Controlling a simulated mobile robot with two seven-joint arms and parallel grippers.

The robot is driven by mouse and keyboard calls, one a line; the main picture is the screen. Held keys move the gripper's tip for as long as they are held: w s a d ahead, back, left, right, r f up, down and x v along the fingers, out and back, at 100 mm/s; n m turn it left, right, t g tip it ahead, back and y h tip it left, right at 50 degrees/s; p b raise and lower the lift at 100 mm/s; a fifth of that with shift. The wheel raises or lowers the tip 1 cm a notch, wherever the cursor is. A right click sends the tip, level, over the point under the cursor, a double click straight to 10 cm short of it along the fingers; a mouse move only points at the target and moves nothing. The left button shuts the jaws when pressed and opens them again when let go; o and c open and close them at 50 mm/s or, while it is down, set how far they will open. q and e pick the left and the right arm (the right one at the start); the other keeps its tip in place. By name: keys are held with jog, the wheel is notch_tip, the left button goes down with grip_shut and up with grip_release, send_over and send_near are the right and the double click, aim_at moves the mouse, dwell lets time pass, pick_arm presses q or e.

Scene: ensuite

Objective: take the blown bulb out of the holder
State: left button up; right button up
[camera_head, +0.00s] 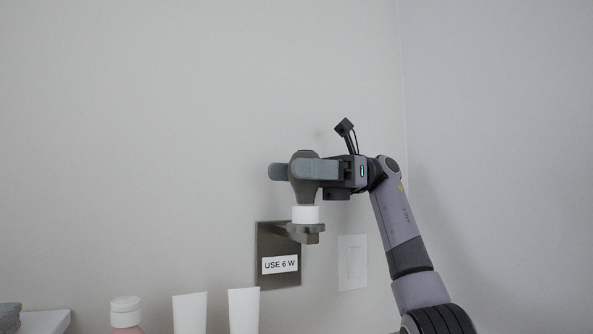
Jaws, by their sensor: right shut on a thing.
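The dark grey bulb (304,189) stands upright, rounded at the top and narrowing downward. Below it is a white collar (305,214), and I cannot tell if this belongs to the bulb or the holder. The collar meets the holder (312,235), a dark metal piece in front of a wall plate. My right gripper (298,170) comes in from the right, shut on the bulb's upper part with a grey finger on either side. The near finger hides some of the bulb. My left gripper is not in view.
The dark wall plate (279,279) has a "USE 6 W" label (280,265). A white switch plate (352,262) is to its right. Below stand two white tubes (190,313) (243,311) and a white-capped bottle (126,311). The wall above is bare.

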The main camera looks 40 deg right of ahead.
dwell(0.7)
jog(key=shift+r, duration=1.1)
jog(key=shift+r, duration=0.55)
